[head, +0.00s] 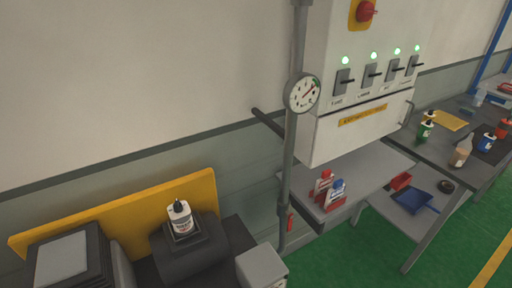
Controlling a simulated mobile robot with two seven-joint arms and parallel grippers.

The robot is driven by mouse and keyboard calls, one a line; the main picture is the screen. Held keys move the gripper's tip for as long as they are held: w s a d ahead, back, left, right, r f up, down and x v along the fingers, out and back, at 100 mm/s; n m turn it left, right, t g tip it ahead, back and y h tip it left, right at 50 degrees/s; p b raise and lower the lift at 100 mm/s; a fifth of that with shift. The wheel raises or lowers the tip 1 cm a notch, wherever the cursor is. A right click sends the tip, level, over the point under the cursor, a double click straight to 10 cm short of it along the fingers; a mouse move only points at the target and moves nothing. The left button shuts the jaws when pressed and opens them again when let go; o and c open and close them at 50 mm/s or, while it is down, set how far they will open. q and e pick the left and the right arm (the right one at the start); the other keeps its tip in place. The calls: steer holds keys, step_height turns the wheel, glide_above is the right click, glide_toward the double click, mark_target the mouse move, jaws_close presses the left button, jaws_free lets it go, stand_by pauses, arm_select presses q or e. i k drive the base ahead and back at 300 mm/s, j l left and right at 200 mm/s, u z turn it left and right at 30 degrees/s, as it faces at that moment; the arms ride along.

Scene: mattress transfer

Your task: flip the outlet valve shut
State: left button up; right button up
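A vertical grey pipe (289,165) runs down beside the wall cabinet, with a round white pressure gauge (303,93) on it. A dark bar (268,123) sticks out to the left of the pipe below the gauge. A small red part (290,221) sits low on the pipe and may be the outlet valve's handle; it is too small to tell its position. Neither of my grippers can be made out in the head view.
A cabinet (335,139) with several switches and lit green lamps hangs right of the pipe. Below it, a grey table (375,165) holds red and blue bottles. A yellow panel (115,212), dark blocky shapes and a white bottle (180,215) are lower left. Green floor (375,250) lies open at lower right.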

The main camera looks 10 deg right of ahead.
mark_target(290, 215)
steer(key=z, duration=0.65)
steer(key=l+u, duration=0.15)
steer(key=l, duration=0.15)
steer(key=k+l+u, duration=0.2)
steer(key=i+l+z, duration=0.45)
steer(key=i, duration=0.25)
steer(key=i+z, duration=0.25)
steer(key=i+l, duration=0.05)
steer(key=i, duration=0.05)
